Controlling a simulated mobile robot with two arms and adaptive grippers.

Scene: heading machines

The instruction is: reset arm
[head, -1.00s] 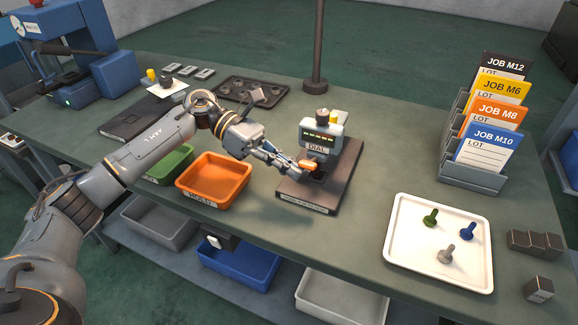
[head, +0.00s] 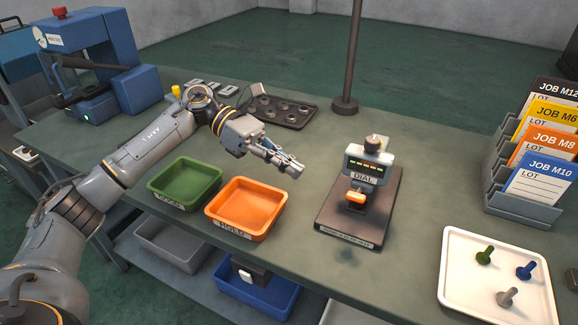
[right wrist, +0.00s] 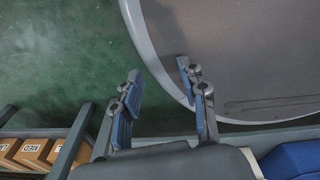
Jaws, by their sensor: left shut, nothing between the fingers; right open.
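My left arm comes in from the left in the head view. Its gripper (head: 290,166) is shut and empty, held above the table behind the orange tray (head: 247,236) and left of the dial gauge (head: 365,165). It is apart from the gauge. The gauge stands on a dark base plate (head: 340,222) and has an orange part (head: 355,197) at its lower front. My right gripper (right wrist: 155,92) shows only in the right wrist view. Its two blue-padded fingers are apart with nothing between them, over a green floor and a grey rounded surface.
A green tray (head: 187,200) stands left of the orange one. A white tray (head: 455,270) with green, blue and grey bolts lies at the right, before the job card rack (head: 520,205). A dark pole (head: 350,60) rises behind the gauge. A blue press (head: 125,85) stands back left.

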